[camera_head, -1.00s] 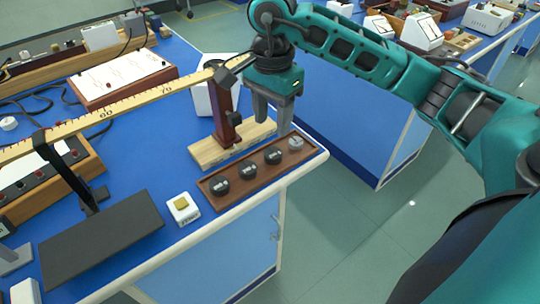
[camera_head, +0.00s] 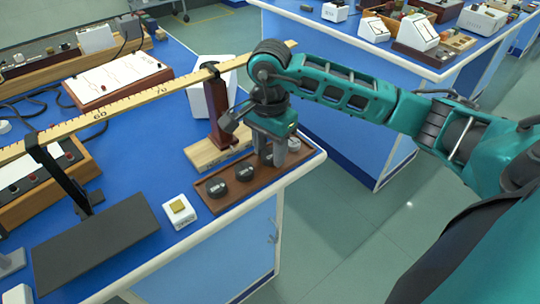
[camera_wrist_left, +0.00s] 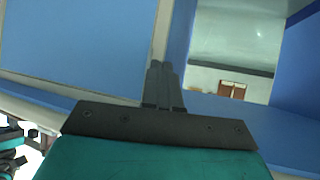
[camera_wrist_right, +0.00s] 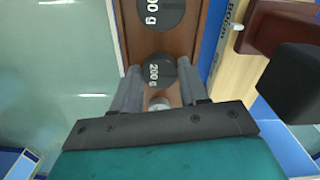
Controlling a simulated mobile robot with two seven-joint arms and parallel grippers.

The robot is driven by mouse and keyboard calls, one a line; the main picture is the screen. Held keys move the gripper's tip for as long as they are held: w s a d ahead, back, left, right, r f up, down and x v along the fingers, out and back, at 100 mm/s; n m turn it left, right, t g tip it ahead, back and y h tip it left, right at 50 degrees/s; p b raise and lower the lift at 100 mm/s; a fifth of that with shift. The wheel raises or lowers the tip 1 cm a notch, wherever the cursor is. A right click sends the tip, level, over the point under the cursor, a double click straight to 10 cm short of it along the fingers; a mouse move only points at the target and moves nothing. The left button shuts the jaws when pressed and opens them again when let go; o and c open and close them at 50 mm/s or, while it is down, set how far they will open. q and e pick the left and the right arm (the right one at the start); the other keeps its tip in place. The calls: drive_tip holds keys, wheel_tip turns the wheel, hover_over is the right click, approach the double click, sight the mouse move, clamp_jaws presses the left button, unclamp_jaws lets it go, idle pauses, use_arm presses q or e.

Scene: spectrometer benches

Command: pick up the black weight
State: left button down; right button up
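Several round weights sit in a row in a brown wooden tray (camera_head: 222,204) at the bench's front corner. Two black weights (camera_head: 216,187) (camera_head: 244,172) show clearly in the head view. A third black one, marked 200 g (camera_wrist_right: 158,72), is mostly hidden there but shows in the right wrist view between my right gripper's fingers. A silver-grey weight (camera_head: 294,143) sits at the tray's far end. My right gripper (camera_head: 269,160) is open, its fingers pointing down on either side of the 200 g weight. My left gripper (camera_wrist_left: 163,68) is shut and empty, away from the tray.
A wooden stand with a dark red post (camera_head: 220,128) is close beside the tray, below a long ruler beam (camera_head: 120,105). A white block with a yellow top (camera_head: 179,210) and a black plate (camera_head: 95,246) lie to the left. The bench edge is close on the right.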

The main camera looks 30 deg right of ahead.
drive_tip(key=c, duration=0.7)
drive_tip(key=shift+r, duration=0.1)
